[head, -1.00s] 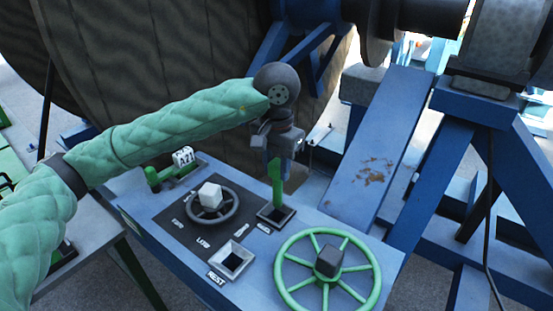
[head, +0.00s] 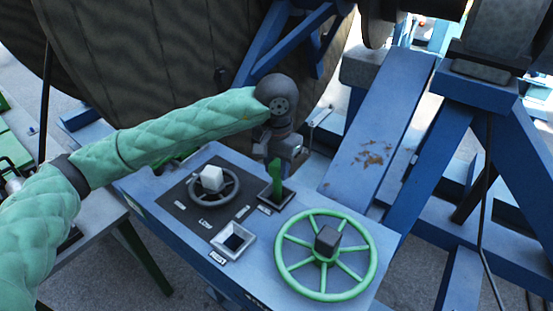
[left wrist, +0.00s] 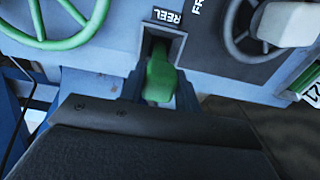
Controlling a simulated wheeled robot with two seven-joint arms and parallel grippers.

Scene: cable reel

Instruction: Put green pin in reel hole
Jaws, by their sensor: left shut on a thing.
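The green pin (head: 275,171) stands upright in the jaws of my left gripper (head: 278,157), which is shut on it. Its lower end is inside the square reel hole (head: 287,194) on the blue-grey console; how deep it sits is hidden. In the left wrist view the green pin (left wrist: 160,78) lies between the gripper fingers (left wrist: 160,95), and the reel hole (left wrist: 176,42) is just beyond it, beside the label "REEL". My right gripper is not in view.
An empty square hole marked "REST" (head: 234,241) is nearer on the console (head: 180,224). A small dark handwheel with a white block (head: 212,178) is left of the pin. A large green handwheel (head: 283,270) is to the right. A blue sloping beam (head: 385,125) stands behind.

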